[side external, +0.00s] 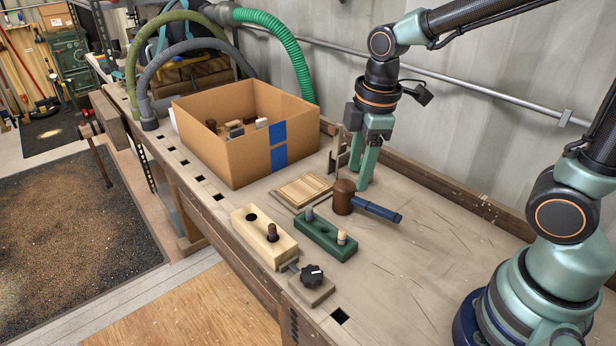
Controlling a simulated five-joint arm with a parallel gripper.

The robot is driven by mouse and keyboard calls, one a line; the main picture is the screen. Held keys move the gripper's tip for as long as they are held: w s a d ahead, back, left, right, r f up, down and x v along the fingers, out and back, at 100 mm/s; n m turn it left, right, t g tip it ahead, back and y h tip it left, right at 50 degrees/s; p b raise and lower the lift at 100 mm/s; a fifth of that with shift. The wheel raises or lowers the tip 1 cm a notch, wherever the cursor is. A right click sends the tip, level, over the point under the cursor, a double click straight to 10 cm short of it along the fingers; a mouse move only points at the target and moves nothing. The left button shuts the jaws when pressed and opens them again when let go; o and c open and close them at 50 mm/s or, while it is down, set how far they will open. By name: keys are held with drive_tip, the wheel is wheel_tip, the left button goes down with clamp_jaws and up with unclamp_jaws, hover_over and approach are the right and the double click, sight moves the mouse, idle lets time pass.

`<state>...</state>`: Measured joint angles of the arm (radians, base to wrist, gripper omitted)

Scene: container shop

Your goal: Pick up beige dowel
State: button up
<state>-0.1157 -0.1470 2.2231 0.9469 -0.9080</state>
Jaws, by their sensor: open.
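The beige dowel (342,237) stands upright in the right-hand hole of a green block (323,239). Its top shows above the block; its lower part is hidden in the hole. A grey dowel (309,213) stands at the left end of the same block, with an empty-looking hole between them. My gripper (351,181) points down with its fingers apart and nothing visible between them. It is behind the block and the mallet, apart from the dowel and above or close to the bench; its exact height is hard to tell.
A mallet (343,197) lies between my gripper and the green block. A pale wooden block (262,248) with a brown dowel (271,232) stands at left. A cardboard box (207,150) holds several small pieces. A flat wooden piece (301,190) lies nearby. The bench's right side is clear.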

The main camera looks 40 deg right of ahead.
wheel_tip(320, 180, down, 3)
drive_tip(key=a+n+g, duration=0.1)
drive_tip(key=n, duration=0.2)
hover_over(343, 231)
drive_tip(key=shift+n, duration=0.4)
wheel_tip(343, 231, down, 7)
drive_tip(key=shift+s+d, duration=0.15)
drive_tip(key=shift+a+f, duration=0.2)
drive_tip(key=shift+f, duration=2.4)
clamp_jaws()
